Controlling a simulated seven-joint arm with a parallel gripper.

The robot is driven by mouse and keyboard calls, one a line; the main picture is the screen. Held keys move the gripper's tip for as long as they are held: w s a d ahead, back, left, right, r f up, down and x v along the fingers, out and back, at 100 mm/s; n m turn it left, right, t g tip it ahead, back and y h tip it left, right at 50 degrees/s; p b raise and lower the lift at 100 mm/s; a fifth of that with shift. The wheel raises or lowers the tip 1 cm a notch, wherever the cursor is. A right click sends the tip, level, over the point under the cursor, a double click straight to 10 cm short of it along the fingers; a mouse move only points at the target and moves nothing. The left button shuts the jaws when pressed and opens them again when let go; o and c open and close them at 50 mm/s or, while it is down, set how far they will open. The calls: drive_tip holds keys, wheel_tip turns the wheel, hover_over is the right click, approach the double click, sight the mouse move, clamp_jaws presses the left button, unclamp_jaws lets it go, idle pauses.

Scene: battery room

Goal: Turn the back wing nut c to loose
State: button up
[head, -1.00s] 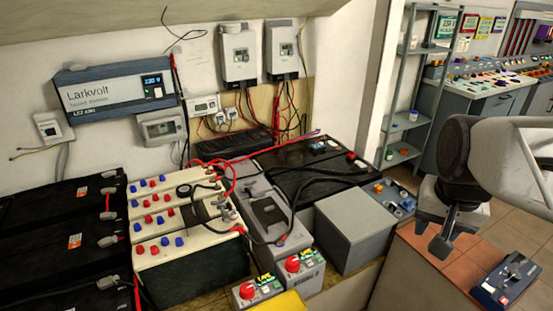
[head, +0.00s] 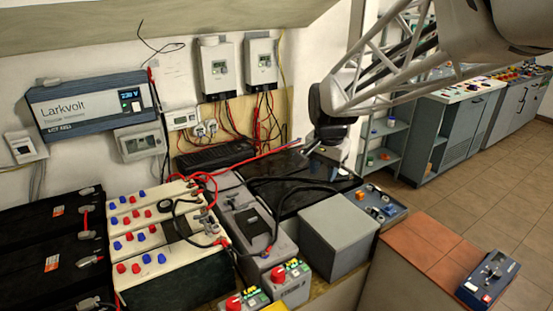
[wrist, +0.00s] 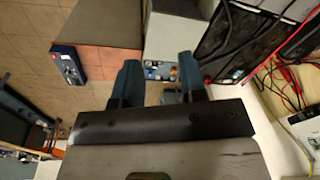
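My gripper (head: 322,150) hangs over the far part of the black battery (head: 290,198) at the right of the battery row. In the wrist view its two blue fingers (wrist: 158,75) are spread apart with nothing held between them. The back wing nut c cannot be made out for certain; my gripper and wrist hide part of that battery's back. Between the fingertips, farther off, the wrist view shows a grey tray of small blue and orange parts (wrist: 152,72). The tray also shows in the head view (head: 394,214).
A grey box (head: 338,235) stands in front of the black battery. Black and red cables (head: 265,155) run across the batteries near my gripper. A metal shelf (head: 385,150) stands behind to the right. A blue meter (head: 487,278) lies on the tiled top at right.

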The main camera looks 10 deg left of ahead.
drive_tip(key=w+a+f+m, duration=0.1)
drive_tip(key=w+a+f, duration=0.15)
drive_tip(key=a, duration=0.25)
drive_tip(key=w+a+f, duration=0.2)
drive_tip(key=w+a, duration=0.2)
drive_tip(key=a, duration=0.2)
drive_tip(key=m+g, duration=0.1)
drive_tip(key=m, duration=0.3)
approach(203, 217)
drive_tip(key=shift+w+a+r, duration=0.1)
drive_tip(key=shift+w+a, duration=0.05)
drive_tip(key=shift+a, duration=0.5)
drive_tip(key=shift+f, duration=0.25)
drive_tip(key=shift+f, duration=3.8)
clamp_jaws()
